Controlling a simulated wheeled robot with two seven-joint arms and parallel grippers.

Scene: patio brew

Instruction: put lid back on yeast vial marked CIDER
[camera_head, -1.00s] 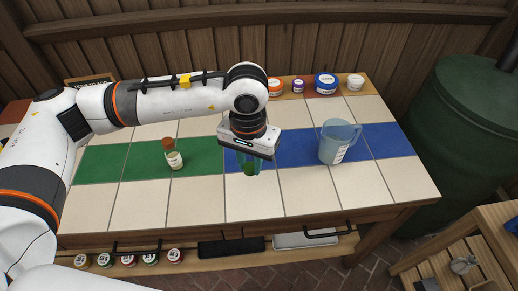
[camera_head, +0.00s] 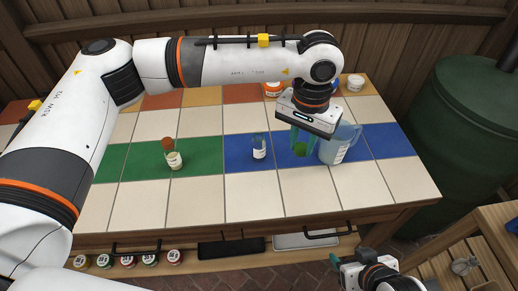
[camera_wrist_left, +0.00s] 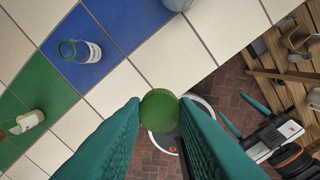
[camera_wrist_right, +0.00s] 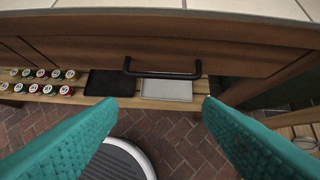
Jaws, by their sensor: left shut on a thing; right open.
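My left gripper (camera_head: 301,146) is shut on a round green lid (camera_head: 300,150), held above the blue strip left of the jug; the left wrist view shows the lid (camera_wrist_left: 160,110) between the fingertips. A small clear vial (camera_head: 259,148) with a white label stands on the blue strip, left of that gripper; in the left wrist view the vial (camera_wrist_left: 80,51) has an open top. A second vial (camera_head: 175,161) with a brown-orange top stands on the green strip. Neither label is readable. My right gripper (camera_wrist_right: 157,108) is open and empty, low in front of the table.
A translucent blue jug (camera_head: 338,150) stands close right of my left gripper. Tubs (camera_head: 355,82) line the table's back edge. Below are a shelf with small jars (camera_head: 127,262) and trays (camera_head: 300,240). A side table (camera_head: 470,250) and a green barrel (camera_head: 465,140) are at right.

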